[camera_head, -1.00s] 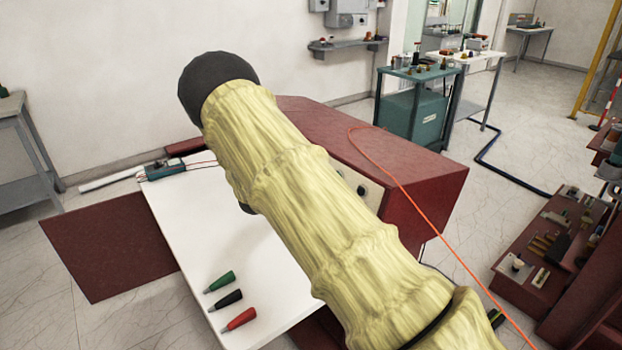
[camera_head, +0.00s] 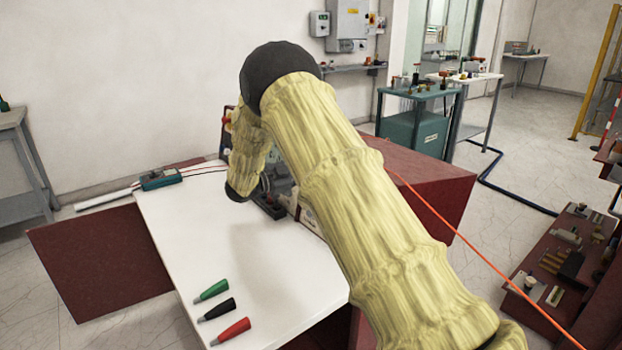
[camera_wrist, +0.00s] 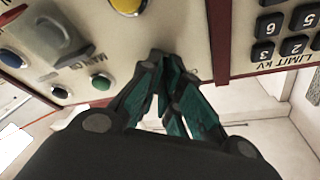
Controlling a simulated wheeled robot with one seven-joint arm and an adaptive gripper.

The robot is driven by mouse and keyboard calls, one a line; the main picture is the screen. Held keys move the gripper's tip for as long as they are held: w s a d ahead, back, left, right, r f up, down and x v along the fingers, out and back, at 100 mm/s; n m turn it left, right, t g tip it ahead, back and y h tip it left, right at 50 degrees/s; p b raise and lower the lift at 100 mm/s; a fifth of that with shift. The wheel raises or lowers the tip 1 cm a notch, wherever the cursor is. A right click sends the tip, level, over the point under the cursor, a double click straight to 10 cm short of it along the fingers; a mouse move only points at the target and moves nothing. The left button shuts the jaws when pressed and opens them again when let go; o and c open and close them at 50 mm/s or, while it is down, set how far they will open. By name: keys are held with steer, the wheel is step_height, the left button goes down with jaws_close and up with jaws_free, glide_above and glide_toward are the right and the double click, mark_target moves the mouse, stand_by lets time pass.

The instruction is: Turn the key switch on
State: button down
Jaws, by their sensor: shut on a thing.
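In the wrist view my gripper (camera_wrist: 164,66) has its teal fingers brought together at the cream control panel (camera_wrist: 193,30). The fingertips meet close to the panel face and are shut on a small part there. That part is hidden between the fingers; by its place it appears to be the key switch, but its turned position cannot be seen. In the head view my arm covers most of the red console (camera_head: 425,185) and its front panel, and the gripper is mostly hidden behind the arm.
Near the fingers in the wrist view are a yellow button (camera_wrist: 128,4), a green button (camera_wrist: 101,82), a blue button (camera_wrist: 12,58) and a black keypad (camera_wrist: 290,30). The white tabletop (camera_head: 190,240) holds green, black and red plugs. An orange cable (camera_head: 455,230) crosses the console.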

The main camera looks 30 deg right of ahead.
steer(key=shift+f+m+b, duration=0.15)
steer(key=shift+m+b, duration=0.25)
steer(key=shift+m, duration=0.4)
steer(key=shift+g, duration=0.3)
steer(key=c, duration=1.6)
jaws_free()
steer(key=shift+a, duration=0.1)
steer(key=a, duration=0.4)
steer(key=w+a, duration=0.1)
steer(key=a, duration=0.3)
steer(key=w+a, duration=0.1)
steer(key=a, duration=0.2)
steer(key=shift+a, duration=0.4)
steer(key=shift+r, duration=0.2)
